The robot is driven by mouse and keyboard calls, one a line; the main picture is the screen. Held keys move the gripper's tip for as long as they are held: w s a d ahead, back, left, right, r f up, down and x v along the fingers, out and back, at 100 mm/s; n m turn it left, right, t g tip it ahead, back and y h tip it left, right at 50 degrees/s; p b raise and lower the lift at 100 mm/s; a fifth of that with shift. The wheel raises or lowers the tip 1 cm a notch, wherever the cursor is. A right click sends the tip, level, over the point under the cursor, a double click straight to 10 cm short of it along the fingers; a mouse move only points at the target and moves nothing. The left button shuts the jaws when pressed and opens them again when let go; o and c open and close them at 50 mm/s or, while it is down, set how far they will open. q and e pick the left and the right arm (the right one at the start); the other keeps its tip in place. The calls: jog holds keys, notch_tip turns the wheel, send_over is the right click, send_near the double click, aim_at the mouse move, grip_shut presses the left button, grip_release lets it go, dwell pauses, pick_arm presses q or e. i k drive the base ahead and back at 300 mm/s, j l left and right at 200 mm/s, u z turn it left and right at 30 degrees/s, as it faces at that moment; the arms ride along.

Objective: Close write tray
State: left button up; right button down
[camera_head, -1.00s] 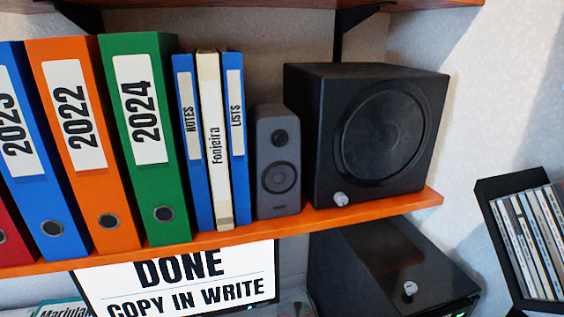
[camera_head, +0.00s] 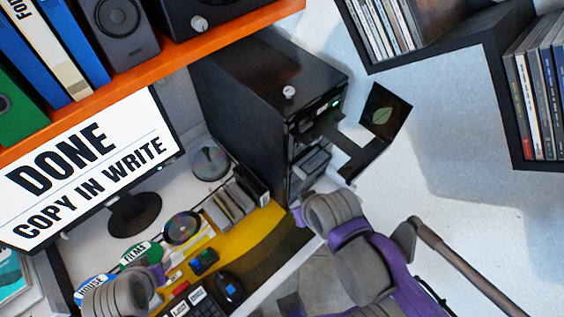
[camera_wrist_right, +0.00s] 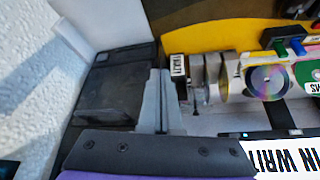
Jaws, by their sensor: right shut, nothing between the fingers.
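The black disc tower (camera_head: 265,95) stands on the desk, with drive slots (camera_head: 309,155) and a green light on its front. I cannot tell for sure which part is the write tray or how far out it is. My right gripper (camera_head: 318,192) is at the lower front of the tower, its fingertips partly hidden by my wrist. In the right wrist view the gripper (camera_wrist_right: 158,78) is shut and empty, beside a dark flat part (camera_wrist_right: 112,90) of the tower; contact is unclear. My left gripper (camera_head: 130,287) is low at the left, its fingers unclear.
A monitor (camera_head: 75,170) reads "DONE COPY IN WRITE". An orange shelf (camera_head: 150,75) hangs above. A dark panel with a leaf (camera_head: 384,113) is right of the tower; disc shelves (camera_head: 490,60) hang at upper right.

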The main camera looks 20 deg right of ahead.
aim_at(362, 159)
jog(key=k+l+z, duration=0.1)
jog(key=z, duration=0.35)
jog(key=l+z, duration=0.1)
jog(key=z, duration=0.35)
jog(key=k+l+z, duration=0.1)
jog(key=z, duration=0.35)
